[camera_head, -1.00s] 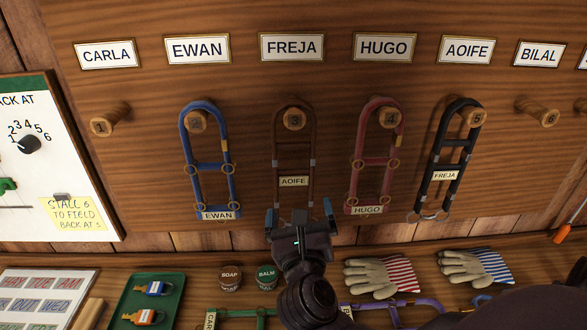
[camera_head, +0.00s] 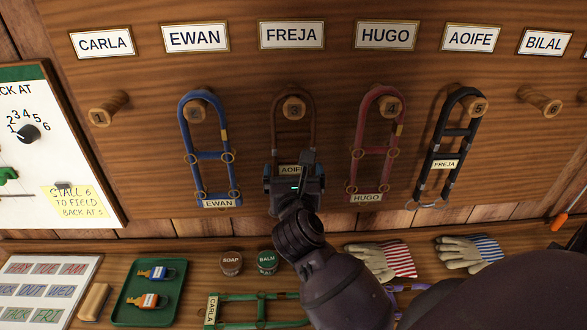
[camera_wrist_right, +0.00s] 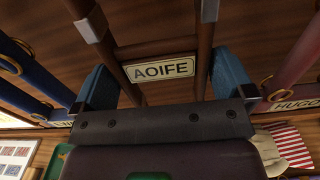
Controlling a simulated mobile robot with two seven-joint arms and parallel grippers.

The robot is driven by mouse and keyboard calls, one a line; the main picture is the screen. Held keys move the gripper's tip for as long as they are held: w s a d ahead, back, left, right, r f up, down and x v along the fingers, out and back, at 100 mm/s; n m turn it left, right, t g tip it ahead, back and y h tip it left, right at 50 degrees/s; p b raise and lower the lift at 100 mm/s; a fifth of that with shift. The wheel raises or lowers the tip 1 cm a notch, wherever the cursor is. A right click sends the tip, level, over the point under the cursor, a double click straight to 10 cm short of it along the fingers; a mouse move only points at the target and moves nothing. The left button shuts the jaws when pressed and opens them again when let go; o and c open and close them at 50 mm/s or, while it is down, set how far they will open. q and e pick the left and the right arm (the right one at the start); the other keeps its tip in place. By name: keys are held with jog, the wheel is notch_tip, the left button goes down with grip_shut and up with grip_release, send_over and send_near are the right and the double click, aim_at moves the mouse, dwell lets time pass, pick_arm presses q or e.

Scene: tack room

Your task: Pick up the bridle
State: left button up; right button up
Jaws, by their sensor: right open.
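A brown bridle (camera_head: 279,135) with an AOIFE tag hangs on peg 3 (camera_head: 293,108), under the FREJA name plate. My right gripper (camera_head: 294,172) is open at the lower part of this bridle and hides its bottom in the head view. In the right wrist view, the brown bridle's two straps (camera_wrist_right: 204,60) and its tag (camera_wrist_right: 157,71) lie between the open blue fingertips of the gripper (camera_wrist_right: 165,88). I cannot tell whether the fingers touch the straps. My left gripper does not show.
A blue bridle (camera_head: 185,130) tagged EWAN hangs close on the left, a red one (camera_head: 361,130) tagged HUGO on the right, and a black one (camera_head: 435,145) tagged FREJA beyond it. Pegs 1 (camera_head: 106,110) and 6 (camera_head: 540,102) are bare. Gloves, tins and a green tray (camera_head: 122,305) lie on the bench below.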

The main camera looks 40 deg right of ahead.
aim_at(293, 171)
jog(key=x, duration=0.3)
jog(key=shift+w+d, duration=0.1)
jog(key=shift+f, duration=0.1)
jog(key=c, duration=0.9)
jog(key=shift+c, duration=0.5)
